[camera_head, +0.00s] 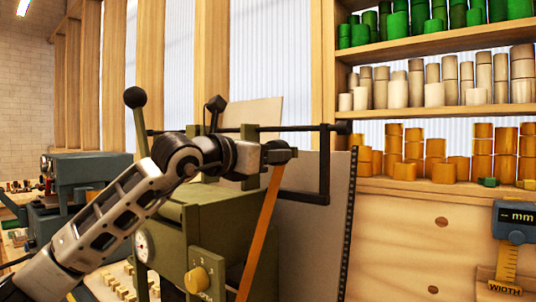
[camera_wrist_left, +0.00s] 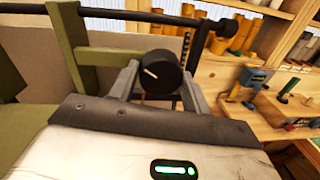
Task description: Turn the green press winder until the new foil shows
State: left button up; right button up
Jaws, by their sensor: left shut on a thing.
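The green press (camera_head: 225,215) stands in the middle of the head view, with a dial gauge and a yellow knob on its front. My left gripper (camera_head: 277,153) reaches across its top from the left. In the left wrist view the gripper's two grey fingers (camera_wrist_left: 160,84) are shut around a round black winder knob (camera_wrist_left: 158,70) with a white mark line. An orange foil strip (camera_head: 262,225) runs down in front of the press from near the gripper. The gripper hides the winder in the head view. My right gripper is not in view.
Shelves at the right hold green, beige and orange rolls (camera_head: 437,165). A width gauge (camera_head: 512,225) hangs at the lower right. A black bar frame (camera_head: 322,165) stands just right of the gripper. Another machine (camera_head: 85,180) stands at the left.

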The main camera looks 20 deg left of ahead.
pick_arm(q)
jog(key=m, duration=0.6)
jog(key=m+y+b, duration=0.1)
jog(key=m, duration=0.5)
jog(key=m+y, duration=0.1)
jog(key=m, duration=0.4)
jog(key=shift+s+d+m+b, duration=0.1)
jog(key=shift+d+m+b, duration=0.15)
jog(key=shift+m+b, duration=0.15)
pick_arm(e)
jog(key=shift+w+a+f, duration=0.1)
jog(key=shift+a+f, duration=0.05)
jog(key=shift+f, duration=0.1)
pick_arm(q)
jog(key=o, duration=1)
jog(key=shift+c, duration=0.2)
